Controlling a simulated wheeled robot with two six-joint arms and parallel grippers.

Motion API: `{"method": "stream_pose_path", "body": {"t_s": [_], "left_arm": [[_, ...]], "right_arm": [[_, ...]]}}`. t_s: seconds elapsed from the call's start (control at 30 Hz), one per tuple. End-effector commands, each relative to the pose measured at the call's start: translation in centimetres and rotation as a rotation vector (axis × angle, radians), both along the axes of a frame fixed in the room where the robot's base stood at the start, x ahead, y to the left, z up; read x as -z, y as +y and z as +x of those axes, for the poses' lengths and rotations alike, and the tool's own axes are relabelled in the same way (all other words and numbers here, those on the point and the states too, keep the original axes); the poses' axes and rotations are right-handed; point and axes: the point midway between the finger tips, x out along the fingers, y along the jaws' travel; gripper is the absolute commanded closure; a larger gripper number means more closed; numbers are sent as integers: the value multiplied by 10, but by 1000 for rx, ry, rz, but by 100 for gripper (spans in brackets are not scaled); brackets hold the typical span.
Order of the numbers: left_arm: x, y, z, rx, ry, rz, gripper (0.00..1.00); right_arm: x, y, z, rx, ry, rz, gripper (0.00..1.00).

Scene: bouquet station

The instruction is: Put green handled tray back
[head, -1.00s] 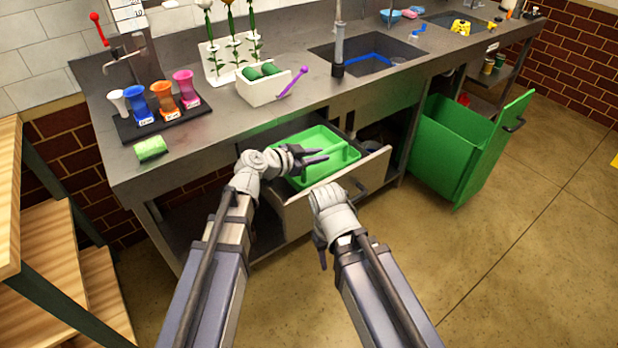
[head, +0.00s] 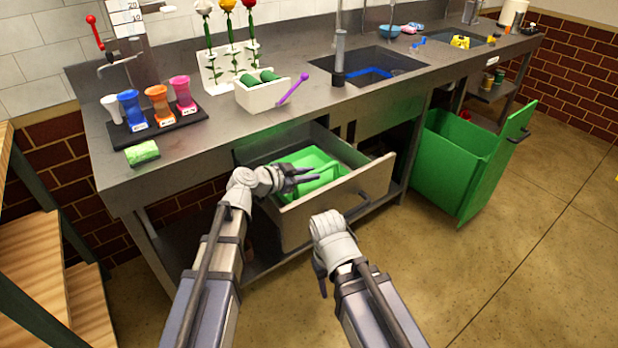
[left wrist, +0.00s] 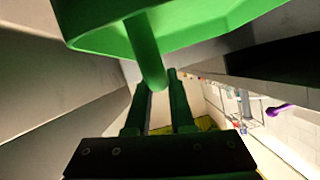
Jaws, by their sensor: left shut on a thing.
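The green handled tray (head: 300,162) sits low within the pulled-out drawer (head: 350,205) under the counter, its near part hidden behind the drawer front and my gripper. My left gripper (head: 306,175) is over the tray and shut on its handle. In the left wrist view the green handle (left wrist: 146,58) comes down between the two fingers (left wrist: 158,108), with the tray's body (left wrist: 205,22) beyond. I cannot tell whether the tray touches the drawer floor. My right gripper (head: 321,278) hangs pointing down in front of the drawer, apart from it; its jaw opening is not clear.
A green bin (head: 455,150) stands pulled out at the right. The steel counter (head: 225,145) above holds coloured cups (head: 157,104), a white planter box (head: 262,95) and a sink (head: 370,65). Wooden steps (head: 40,230) are at the left. The floor at the right is clear.

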Motion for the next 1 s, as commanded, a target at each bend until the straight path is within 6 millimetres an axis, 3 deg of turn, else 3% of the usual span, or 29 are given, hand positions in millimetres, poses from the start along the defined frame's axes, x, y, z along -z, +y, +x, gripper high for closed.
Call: {"method": "stream_pose_path", "body": {"t_s": [0.3,0.33,0.6,0.87,1.0], "left_arm": [[4,0,-1,-1,0,0,100],[4,0,-1,0,0,0,78],[3,0,-1,-1,0,0,49],[1,0,-1,-1,0,0,49],[-6,10,-11,-4,-1,1,49]], "right_arm": [[4,0,0,0,0,0,50],[4,0,0,0,0,0,50],[3,0,0,0,0,0,50],[1,0,0,0,0,0,50],[-6,0,0,0,0,0,50]]}}
